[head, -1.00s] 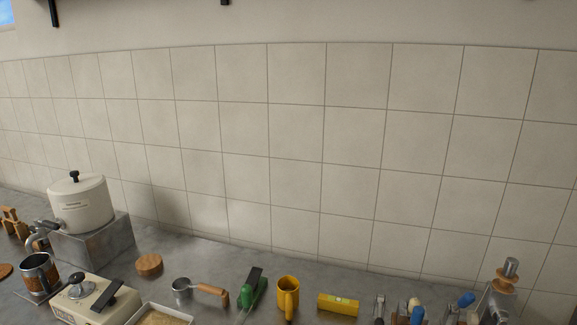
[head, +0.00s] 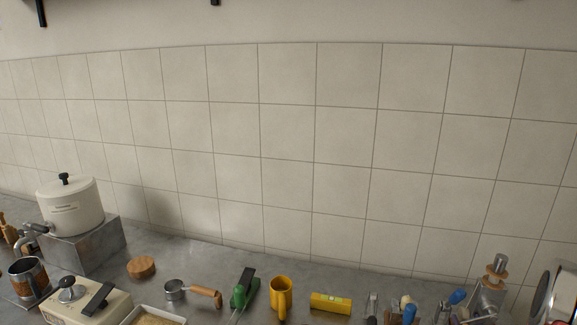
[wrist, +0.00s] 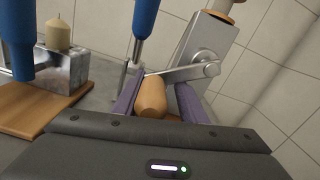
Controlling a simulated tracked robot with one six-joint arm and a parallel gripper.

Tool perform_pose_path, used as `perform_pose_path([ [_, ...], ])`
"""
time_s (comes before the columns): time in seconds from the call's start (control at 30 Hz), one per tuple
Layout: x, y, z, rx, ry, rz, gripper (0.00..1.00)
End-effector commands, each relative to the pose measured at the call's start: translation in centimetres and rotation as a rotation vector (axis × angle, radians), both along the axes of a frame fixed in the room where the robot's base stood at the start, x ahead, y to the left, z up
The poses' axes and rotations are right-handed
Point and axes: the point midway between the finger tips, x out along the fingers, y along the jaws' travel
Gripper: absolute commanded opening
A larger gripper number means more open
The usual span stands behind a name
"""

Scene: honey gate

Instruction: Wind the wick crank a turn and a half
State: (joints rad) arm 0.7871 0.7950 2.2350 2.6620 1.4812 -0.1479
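The wick crank shows in the wrist view as a flat metal arm (wrist: 180,72) on a grey metal stand (wrist: 208,45), with a wooden knob (wrist: 151,98) at its free end. My gripper (wrist: 157,92) has its two purple-grey fingers on either side of the knob. The left finger is close against it, and a narrow gap shows on the right, so the fingers look open around it. Whether they touch the knob is hard to tell. In the head view the metal stand (head: 487,296) is at the lower right; its crank is not clear there.
A candle (wrist: 58,33) on a metal block and a wooden board (wrist: 38,105) are at left. The tiled wall is behind.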

Motion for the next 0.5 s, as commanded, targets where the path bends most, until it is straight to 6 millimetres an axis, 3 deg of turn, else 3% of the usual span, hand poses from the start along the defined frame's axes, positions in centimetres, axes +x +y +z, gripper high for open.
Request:
perform_pose_path([
  [0.5,-1.0,0.4,-0.4,0.006,0.008,0.000,0.41],
])
